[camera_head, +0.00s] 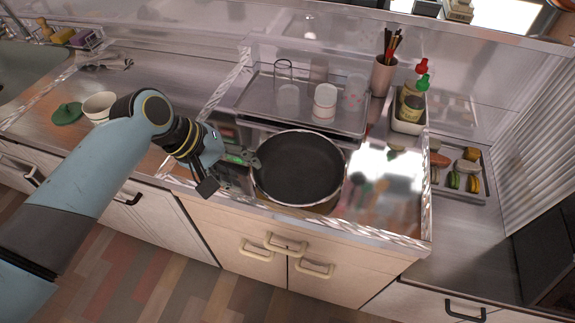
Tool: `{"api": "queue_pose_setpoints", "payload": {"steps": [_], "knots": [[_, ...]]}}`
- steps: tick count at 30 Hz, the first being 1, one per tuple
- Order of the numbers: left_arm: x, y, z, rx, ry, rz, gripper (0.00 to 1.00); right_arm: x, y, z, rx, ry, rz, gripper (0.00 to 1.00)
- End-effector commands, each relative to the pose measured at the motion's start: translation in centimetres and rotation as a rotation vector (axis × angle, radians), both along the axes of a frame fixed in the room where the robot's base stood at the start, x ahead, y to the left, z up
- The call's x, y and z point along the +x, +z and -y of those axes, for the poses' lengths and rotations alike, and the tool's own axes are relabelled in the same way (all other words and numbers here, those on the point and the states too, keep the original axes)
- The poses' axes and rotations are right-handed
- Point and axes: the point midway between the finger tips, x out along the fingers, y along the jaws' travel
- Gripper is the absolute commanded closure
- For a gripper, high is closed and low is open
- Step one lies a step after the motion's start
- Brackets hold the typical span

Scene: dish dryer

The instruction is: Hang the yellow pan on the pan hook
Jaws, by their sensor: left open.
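A round pan (300,170) with a black inside and a pale rim lies in the clear-walled counter area in the middle. No yellow shows on the side that faces me. I cannot make out its handle. My left gripper (250,168) is open at the pan's left edge, with its fingers close to the rim. I cannot tell whether they touch it. I cannot make out a pan hook. My right gripper is not in view.
Behind the pan is a rack (258,100) with glasses and cups. A utensil cup (383,76) and a bottle caddy (408,124) stand at its right. A food tray (474,187) is further right. Transparent walls with a raised front edge (350,232) enclose the pan's area.

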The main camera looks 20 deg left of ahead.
Motion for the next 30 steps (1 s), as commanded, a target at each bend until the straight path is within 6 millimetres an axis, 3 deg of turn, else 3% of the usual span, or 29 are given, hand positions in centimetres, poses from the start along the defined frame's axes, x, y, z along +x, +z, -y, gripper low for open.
{"api": "queue_pose_setpoints", "payload": {"steps": [9, 17, 27, 30], "knots": [[1.7, -3.7, 1.7, 0.0, 0.001, -0.001, 0.56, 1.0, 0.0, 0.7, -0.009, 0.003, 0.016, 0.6], [1.8, -3.9, 1.9, 0.001, 0.001, 0.0, 0.56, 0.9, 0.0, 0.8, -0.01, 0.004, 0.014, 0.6], [1.8, -3.9, 1.9, 0.001, 0.001, 0.0, 0.99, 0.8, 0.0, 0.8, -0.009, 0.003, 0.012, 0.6], [1.8, -3.9, 1.8, 0.001, 0.001, 0.0, 1.0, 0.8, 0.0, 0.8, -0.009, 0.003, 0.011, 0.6]]}}
